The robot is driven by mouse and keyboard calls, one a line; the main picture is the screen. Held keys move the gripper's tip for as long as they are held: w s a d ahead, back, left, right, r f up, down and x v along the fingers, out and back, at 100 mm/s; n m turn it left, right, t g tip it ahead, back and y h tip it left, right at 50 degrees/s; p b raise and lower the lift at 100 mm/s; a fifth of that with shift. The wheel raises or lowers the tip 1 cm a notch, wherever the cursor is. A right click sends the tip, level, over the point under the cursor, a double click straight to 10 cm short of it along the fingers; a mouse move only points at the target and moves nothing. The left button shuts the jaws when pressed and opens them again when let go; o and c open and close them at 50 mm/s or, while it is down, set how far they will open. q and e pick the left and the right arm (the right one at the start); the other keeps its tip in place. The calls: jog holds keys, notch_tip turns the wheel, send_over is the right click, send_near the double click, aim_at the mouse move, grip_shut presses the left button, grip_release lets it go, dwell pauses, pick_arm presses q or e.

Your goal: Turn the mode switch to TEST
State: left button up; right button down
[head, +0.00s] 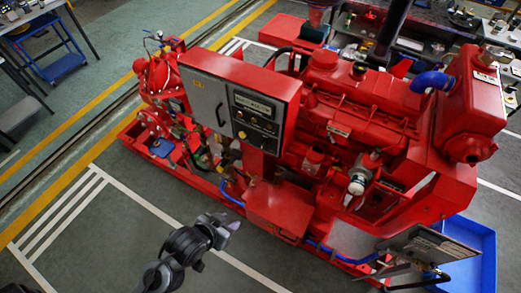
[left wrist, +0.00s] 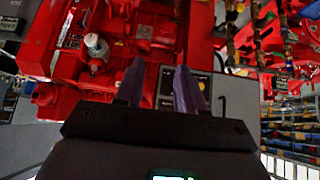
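The red control cabinet (head: 238,90) stands on the near side of the red pumpset, with a dark control panel (head: 256,114) on its grey front. Small knobs and lamps (head: 242,134) sit on and below this panel. I cannot tell which is the mode switch or where it points. My left gripper (head: 228,224) is below and in front of the cabinet, apart from it and empty. In the left wrist view its two purple-grey fingers (left wrist: 157,78) are spread, with part of the dark panel (left wrist: 170,82) visible between and beyond them. My right gripper is not in view.
The red engine (head: 360,115) fills the right of the pumpset. A grey labelled plate (head: 430,243) and a blue tray (head: 480,250) are at lower right. A blue cart (head: 62,65) stands at upper left. The floor (head: 110,235) in front is clear.

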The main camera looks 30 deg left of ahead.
pick_arm(q)
jog(key=w+a+f+t+b, duration=0.3)
jog(key=w+f+t+b, duration=0.3)
jog(key=w+f+b, duration=0.45)
jog(key=t+b, duration=0.4)
jog(key=b, duration=0.9)
send_near(262, 148)
jog(key=shift+n, duration=0.3)
jog(key=w, duration=0.8)
jog(key=shift+w+d, duration=0.15)
jog(key=shift+w, duration=0.25)
grip_shut()
